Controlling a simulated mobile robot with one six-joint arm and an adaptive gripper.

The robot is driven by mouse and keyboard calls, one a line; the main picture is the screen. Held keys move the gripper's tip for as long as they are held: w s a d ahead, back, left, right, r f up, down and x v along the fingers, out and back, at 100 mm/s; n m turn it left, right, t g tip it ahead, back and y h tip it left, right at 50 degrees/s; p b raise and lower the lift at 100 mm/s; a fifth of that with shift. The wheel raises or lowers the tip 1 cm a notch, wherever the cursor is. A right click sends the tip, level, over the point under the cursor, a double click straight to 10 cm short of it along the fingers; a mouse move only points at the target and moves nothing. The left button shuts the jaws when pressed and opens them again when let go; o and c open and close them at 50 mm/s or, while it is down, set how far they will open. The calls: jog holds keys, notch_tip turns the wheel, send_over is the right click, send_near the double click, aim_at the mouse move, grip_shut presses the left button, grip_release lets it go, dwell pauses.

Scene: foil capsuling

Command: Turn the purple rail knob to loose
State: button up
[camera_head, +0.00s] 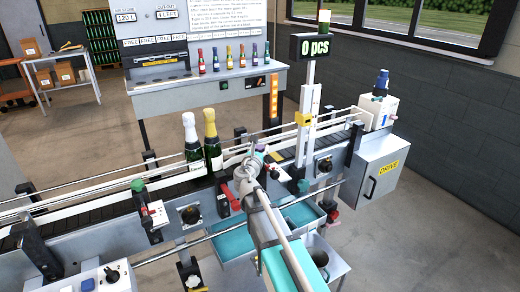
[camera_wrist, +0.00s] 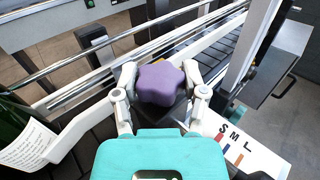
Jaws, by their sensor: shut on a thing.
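The purple rail knob (camera_wrist: 160,84) is a star-shaped, lobed knob in the middle of the wrist view. My gripper (camera_wrist: 162,88) has one finger on each side of it and is shut on it. In the head view my gripper (camera_head: 256,156) is at the conveyor, right of the bottles, and hides most of the knob there. A white plate with S, M, L letters and coloured marks (camera_wrist: 238,140) lies just right of the knob. The knob's pointer and its loose or tight setting cannot be made out.
Two foil-topped bottles, one white (camera_head: 191,145) and one gold (camera_head: 212,142), stand on the conveyor left of my gripper. Metal guide rails (camera_head: 90,202) run along it. A post with a counter display (camera_head: 315,47) rises to the right. Teal trays (camera_head: 300,214) sit below.

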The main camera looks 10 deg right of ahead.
aim_at(260, 151)
jog(key=shift+n+t+y, duration=0.7)
jog(key=shift+n+y, duration=0.8)
jog(key=shift+y, duration=1)
jog(key=o, duration=1.2)
jog(key=shift+c, duration=0.2)
jog(key=shift+s, duration=0.1)
jog(key=shift+s+a, duration=0.2)
jog(key=shift+s, duration=1)
jog(key=shift+s+a, duration=0.15)
jog(key=shift+s, duration=1.05)
jog(key=shift+s+a, duration=0.2)
jog(key=shift+s, duration=1)
